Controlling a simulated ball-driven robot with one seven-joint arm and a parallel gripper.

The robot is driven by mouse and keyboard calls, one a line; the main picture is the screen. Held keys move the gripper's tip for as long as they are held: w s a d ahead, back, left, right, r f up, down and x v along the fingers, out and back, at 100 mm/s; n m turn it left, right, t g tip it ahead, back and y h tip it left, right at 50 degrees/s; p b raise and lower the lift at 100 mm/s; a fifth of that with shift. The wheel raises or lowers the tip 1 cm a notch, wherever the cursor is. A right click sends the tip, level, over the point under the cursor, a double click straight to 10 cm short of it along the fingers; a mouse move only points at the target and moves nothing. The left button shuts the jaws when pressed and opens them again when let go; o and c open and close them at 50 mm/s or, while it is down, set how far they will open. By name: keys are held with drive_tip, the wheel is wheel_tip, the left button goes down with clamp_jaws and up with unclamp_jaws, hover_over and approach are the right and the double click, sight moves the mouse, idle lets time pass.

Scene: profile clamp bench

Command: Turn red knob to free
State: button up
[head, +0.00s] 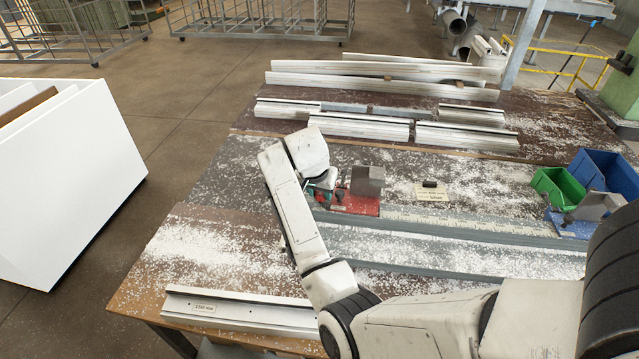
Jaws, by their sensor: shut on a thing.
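A red clamp base (365,206) with a grey upright block (367,180) sits on the grey rail near the middle of the bench. A small red knob (338,197) shows at the left end of the clamp. My gripper (327,196) reaches down to it from above left, its fingers largely hidden behind my wrist. It is shut on the red knob, touching it at the clamp's left end. The knob's pointer or marking is too small to read.
A blue clamp (575,224) with a grey block stands at the rail's right end, beside green (554,187) and blue bins (605,172). A small sign (432,192) stands behind the rail. White profiles (385,84) lie at the back; one (235,308) lies in front.

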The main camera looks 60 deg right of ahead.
drive_tip(key=n+t, duration=0.1)
drive_tip(key=n, duration=0.2)
drive_tip(key=n+t+y, duration=0.1)
drive_tip(key=n, duration=0.2)
drive_tip(key=shift+s+d+p, duration=0.1)
drive_tip(key=shift+p, duration=0.25)
idle(0.4)
drive_tip(key=o, duration=1)
drive_tip(key=shift+s, duration=0.15)
